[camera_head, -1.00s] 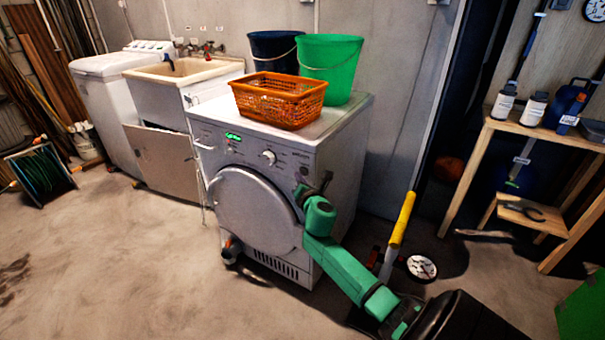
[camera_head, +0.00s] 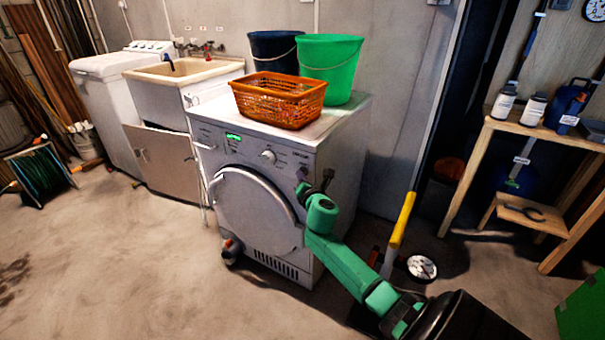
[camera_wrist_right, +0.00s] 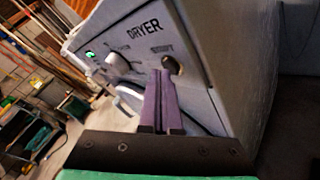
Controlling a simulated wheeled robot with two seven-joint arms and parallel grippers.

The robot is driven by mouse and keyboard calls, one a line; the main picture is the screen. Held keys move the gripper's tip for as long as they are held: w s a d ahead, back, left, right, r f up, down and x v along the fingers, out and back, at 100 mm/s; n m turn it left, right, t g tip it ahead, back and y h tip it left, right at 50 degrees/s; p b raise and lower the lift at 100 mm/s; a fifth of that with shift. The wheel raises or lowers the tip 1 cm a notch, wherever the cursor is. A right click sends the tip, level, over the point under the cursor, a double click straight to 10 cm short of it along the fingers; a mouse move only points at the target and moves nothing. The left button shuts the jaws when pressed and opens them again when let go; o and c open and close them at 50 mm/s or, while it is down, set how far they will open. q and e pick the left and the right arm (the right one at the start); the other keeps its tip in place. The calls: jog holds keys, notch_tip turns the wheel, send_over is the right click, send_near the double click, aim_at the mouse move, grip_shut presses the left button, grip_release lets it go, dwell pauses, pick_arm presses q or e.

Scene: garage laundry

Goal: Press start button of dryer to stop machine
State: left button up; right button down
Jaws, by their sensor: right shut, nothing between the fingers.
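The white dryer (camera_head: 250,205) stands in the middle of the head view, its round door shut. Its control panel has a lit green display (camera_head: 233,137) and a round knob (camera_head: 268,157). In the right wrist view the dryer panel (camera_wrist_right: 205,45) bears the word DRYER, the knob (camera_wrist_right: 120,62) and a dark round button (camera_wrist_right: 173,64) near its right edge. My right gripper (camera_wrist_right: 161,73) is shut and empty. Its purple fingertips are just below and left of the button, overlapping its lower edge in the picture; I cannot tell whether they touch it. My left gripper is out of view.
An orange basket (camera_head: 280,100), a green bucket (camera_head: 330,68) and a dark bucket (camera_head: 273,50) stand on the dryer. A sink (camera_head: 180,75) is to the left. A yellow-handled tool (camera_head: 403,220) stands right of the dryer, near a wooden shelf (camera_head: 545,135). Floor at left front is clear.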

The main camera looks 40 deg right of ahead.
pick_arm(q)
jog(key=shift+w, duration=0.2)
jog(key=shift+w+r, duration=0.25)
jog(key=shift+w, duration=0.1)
pick_arm(e)
jog(key=shift+s+a, duration=0.25)
jog(key=shift+a, duration=0.45)
pick_arm(q)
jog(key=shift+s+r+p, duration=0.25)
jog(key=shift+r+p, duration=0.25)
jog(key=shift+p, duration=0.2)
pick_arm(e)
jog(key=a, duration=0.1)
jog(key=s+a, duration=0.1)
jog(key=a, duration=0.2)
jog(key=shift+s+a, duration=0.25)
jog(key=shift+a, duration=0.15)
